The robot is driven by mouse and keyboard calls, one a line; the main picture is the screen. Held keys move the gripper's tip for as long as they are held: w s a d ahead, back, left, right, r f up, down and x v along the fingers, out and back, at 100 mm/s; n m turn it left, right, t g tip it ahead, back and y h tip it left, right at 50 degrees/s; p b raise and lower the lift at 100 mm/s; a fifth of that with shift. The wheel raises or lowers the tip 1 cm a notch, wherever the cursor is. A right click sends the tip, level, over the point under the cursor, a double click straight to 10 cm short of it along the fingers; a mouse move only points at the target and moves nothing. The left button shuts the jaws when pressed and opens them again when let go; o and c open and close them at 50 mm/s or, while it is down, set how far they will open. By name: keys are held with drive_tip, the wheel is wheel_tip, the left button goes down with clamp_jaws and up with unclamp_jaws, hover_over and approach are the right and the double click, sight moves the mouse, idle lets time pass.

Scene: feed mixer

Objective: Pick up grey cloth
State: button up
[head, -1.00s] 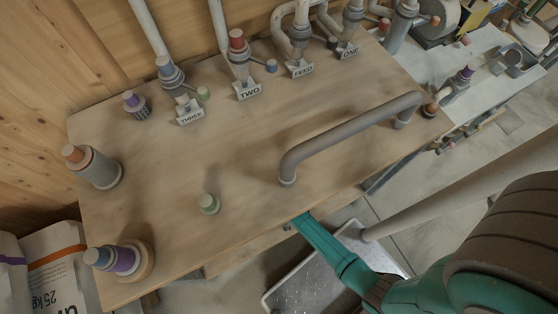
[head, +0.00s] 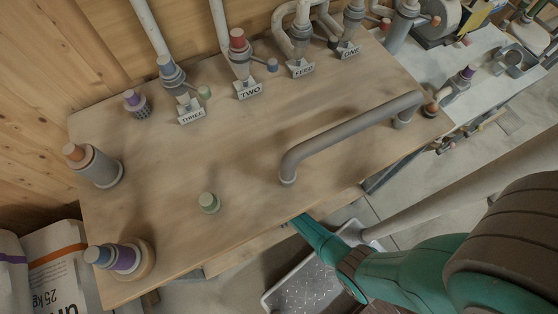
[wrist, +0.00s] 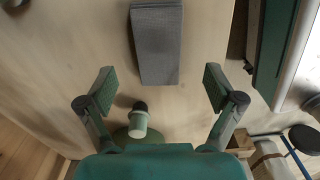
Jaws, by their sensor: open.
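In the wrist view a grey, flat-topped oblong (wrist: 157,45), which looks like the folded grey cloth, lies on a pale wooden surface. It is ahead of my gripper (wrist: 160,88), centred between the two fingers and a little beyond their tips. My gripper is open and empty, with the fingers spread wide on either side. In the head view my arm reaches to the front edge of the wooden tabletop, and my gripper is hidden below it. I cannot make out the cloth in the head view.
A pale green, dark-topped knob or bottle (wrist: 138,122) stands near my left finger. A green body with a silver edge (wrist: 285,50) is at the right. The tabletop (head: 240,150) carries a grey bar handle (head: 345,135) and several capped fittings. A grey tray (head: 305,285) lies below.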

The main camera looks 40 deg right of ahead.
drive_tip(key=shift+w+f, duration=0.1)
drive_tip(key=shift+f, duration=2.25)
drive_tip(key=c, duration=1.2)
